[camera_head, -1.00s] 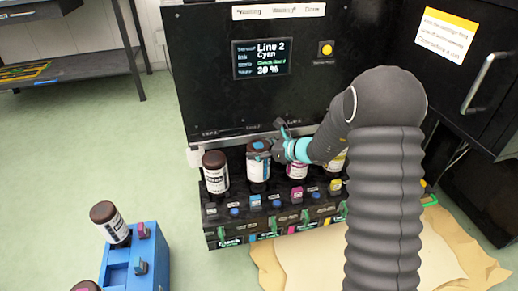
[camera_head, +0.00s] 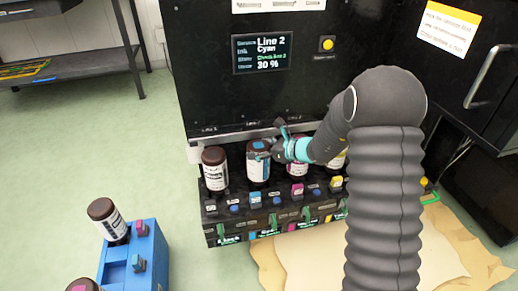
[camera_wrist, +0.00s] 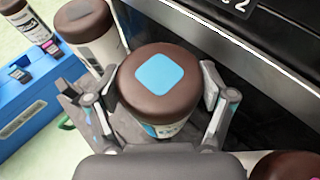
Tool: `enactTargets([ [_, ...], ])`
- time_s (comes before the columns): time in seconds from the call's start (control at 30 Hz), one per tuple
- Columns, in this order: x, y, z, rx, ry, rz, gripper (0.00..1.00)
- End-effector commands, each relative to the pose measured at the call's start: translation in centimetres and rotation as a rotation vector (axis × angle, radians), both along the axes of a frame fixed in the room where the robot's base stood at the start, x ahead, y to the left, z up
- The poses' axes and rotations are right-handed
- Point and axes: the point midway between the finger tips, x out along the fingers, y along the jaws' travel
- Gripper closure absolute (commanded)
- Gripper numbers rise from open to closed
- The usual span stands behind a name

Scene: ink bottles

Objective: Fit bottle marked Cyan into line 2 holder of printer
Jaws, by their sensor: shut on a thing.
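A bottle with a brown cap and a blue square on top (camera_wrist: 153,76) stands between my gripper's fingers in the wrist view. In the head view this bottle (camera_head: 258,168) stands upright in the second place from the left of the printer's bottle row. My gripper (camera_head: 272,148) comes from the right and is shut around its upper part. Its fingers also show on both sides of the cap in the wrist view (camera_wrist: 160,100). The printer's screen (camera_head: 262,53) reads "Line 2 Cyan" and 30 %. Whether the bottle's base is fully seated is hidden.
A black-marked bottle (camera_head: 214,170) stands close on the left, and a magenta-labelled one (camera_head: 297,166) on the right. Coloured clips line the front ledge. A blue carrier (camera_head: 150,262) with another brown-capped bottle (camera_head: 107,220) stands at lower left. Brown paper (camera_head: 268,272) lies on the floor.

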Motion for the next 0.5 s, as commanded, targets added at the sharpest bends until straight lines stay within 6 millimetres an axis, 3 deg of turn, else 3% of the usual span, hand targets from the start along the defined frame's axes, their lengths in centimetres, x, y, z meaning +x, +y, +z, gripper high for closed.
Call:
enactTargets([
  [0.3, 0.03, 0.01, -0.08, 0.001, -0.002, 0.000, 0.88],
  [0.33, 0.03, 0.01, -0.08, 0.001, -0.002, 0.000, 0.14],
  [0.4, 0.03, 0.00, -0.09, 0.001, -0.002, 0.000, 0.00],
  [0.5, 0.02, 0.00, -0.12, 0.000, -0.001, 0.000, 0.00],
])
